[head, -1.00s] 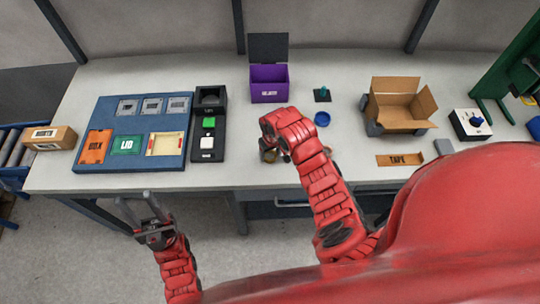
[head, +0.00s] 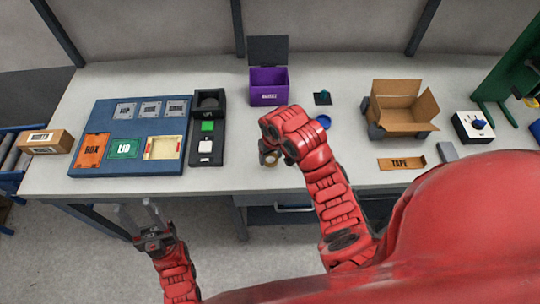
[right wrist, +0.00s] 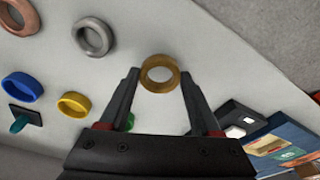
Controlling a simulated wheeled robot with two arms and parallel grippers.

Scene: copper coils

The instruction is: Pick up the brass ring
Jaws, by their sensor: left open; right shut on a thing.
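The brass ring (right wrist: 160,73) is a dull gold ring between the fingertips of my right gripper (right wrist: 160,80) in the right wrist view. The right gripper is shut on it. In the head view the ring (head: 271,160) shows small below my right gripper (head: 268,154), near the table's front edge; the red arm hides part of this area. From these views I cannot tell whether the ring touches the table. My left gripper (head: 139,216) is open and empty, in front of the table.
A copper ring (right wrist: 18,17), a grey ring (right wrist: 94,36), a blue ring (right wrist: 22,87) and a yellow ring (right wrist: 74,104) lie nearby. A black device (head: 206,150) and blue board (head: 88,137) stand left. A purple bin (head: 268,88) and cardboard box (head: 402,116) stand behind and right.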

